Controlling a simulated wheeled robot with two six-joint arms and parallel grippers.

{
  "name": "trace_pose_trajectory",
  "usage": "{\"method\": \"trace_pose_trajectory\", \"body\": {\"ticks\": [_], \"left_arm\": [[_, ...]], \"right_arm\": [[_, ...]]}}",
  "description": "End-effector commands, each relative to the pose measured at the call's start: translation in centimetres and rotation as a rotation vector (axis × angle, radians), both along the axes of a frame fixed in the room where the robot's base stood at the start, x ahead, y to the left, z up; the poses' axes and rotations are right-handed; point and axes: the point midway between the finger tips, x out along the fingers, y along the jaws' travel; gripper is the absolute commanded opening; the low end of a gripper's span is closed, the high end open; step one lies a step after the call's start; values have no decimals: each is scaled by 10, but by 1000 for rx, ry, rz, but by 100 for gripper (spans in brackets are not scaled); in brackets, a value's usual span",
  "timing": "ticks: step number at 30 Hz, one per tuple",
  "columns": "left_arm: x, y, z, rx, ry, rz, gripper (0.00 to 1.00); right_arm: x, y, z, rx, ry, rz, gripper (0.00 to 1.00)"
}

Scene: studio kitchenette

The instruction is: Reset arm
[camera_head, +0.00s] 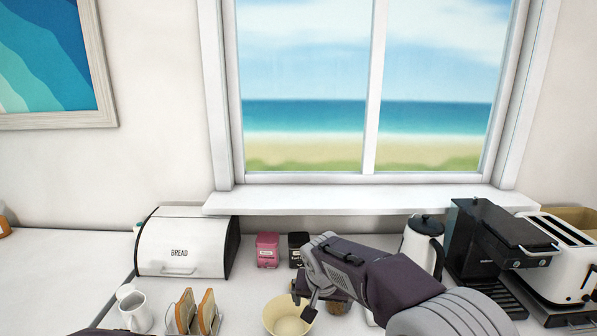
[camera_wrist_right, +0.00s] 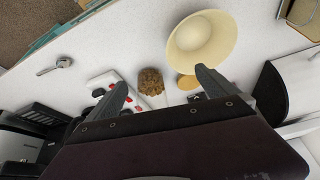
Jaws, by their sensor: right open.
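My right arm comes in from the lower right in the head view. Its gripper (camera_head: 304,300) is above the counter, beside the cream bowl (camera_head: 288,316), and covers part of what lies behind it. In the right wrist view the two fingers of this gripper (camera_wrist_right: 160,86) are spread apart. No object is held between them. A round brown item (camera_wrist_right: 151,81) shows below, between the fingers, and the bowl (camera_wrist_right: 202,45) shows beyond them. A dark edge at the bottom left of the head view may be my left arm; its gripper does not show.
A bread box (camera_head: 183,242), a white jug (camera_head: 134,309) and a toast rack (camera_head: 195,314) are at the left. Pink (camera_head: 267,250) and black canisters stand at the back. A kettle (camera_head: 422,245), coffee machine (camera_head: 480,245) and toaster (camera_head: 560,262) crowd the right. The far-left counter is mostly clear.

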Motion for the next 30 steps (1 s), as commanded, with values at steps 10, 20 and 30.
{"method": "trace_pose_trajectory", "body": {"ticks": [10,20,30], "left_arm": [[0,0,0,0,0,0,97],[0,0,0,0,0,0,97],[0,0,0,0,0,0,97]], "right_arm": [[-68,-97,-29,27,121,-170,98],[-219,-125,-109,59,332,-1,98],[-217,-122,-114,33,311,149,98]]}}
